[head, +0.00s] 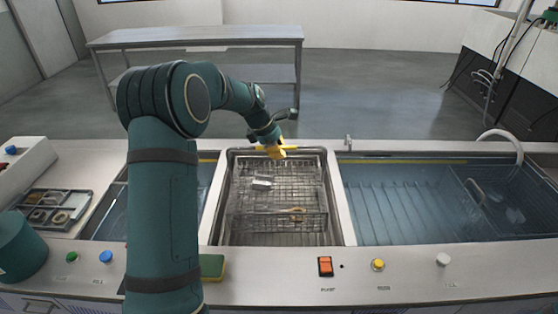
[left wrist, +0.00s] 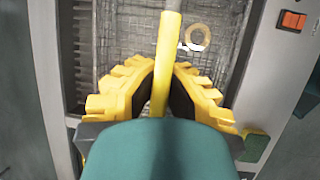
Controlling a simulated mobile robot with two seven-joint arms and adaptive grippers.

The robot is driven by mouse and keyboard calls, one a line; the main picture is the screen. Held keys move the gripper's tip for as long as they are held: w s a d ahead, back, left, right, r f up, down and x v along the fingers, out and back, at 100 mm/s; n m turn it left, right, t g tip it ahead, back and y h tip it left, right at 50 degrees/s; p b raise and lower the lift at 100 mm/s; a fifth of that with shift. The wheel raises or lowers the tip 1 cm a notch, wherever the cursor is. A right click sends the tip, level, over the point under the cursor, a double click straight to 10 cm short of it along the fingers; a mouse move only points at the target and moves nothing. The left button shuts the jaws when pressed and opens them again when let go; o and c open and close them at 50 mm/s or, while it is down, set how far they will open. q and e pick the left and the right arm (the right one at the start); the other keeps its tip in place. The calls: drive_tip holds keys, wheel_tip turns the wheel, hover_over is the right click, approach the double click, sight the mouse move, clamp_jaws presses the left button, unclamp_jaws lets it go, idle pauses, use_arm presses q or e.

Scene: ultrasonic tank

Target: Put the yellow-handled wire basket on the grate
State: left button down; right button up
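The wire basket (head: 262,203) is over or in the narrow middle bay of the counter. It holds a small white part (head: 261,182) and a tan ring (head: 297,213). Its yellow handle (head: 291,148) runs across the far end. My left gripper (head: 274,148) is at that handle. In the left wrist view, the yellow fingers of the left gripper (left wrist: 166,68) close in on both sides of the yellow bar (left wrist: 168,35), with mesh below. A ribbed surface, likely the grate (head: 280,239), shows at the bay's near end. I cannot tell whether the basket touches it. My right gripper is out of view.
A wide water-filled tank (head: 400,205) lies to the right, a smaller one (head: 112,205) to the left, partly behind my arm. A tray of small parts (head: 55,212) stands at far left. A sponge (head: 212,266) and an orange switch (head: 325,266) are on the front ledge.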

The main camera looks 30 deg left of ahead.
use_arm(q)
wheel_tip(320, 180, down, 3)
drive_tip(key=shift+w+r, duration=0.1)
drive_tip(key=shift+r, duration=0.05)
drive_tip(key=c, duration=1.5)
unclamp_jaws()
drive_tip(key=o, duration=0.4)
drive_tip(key=p+v, duration=0.1)
drive_tip(key=v, duration=1.1)
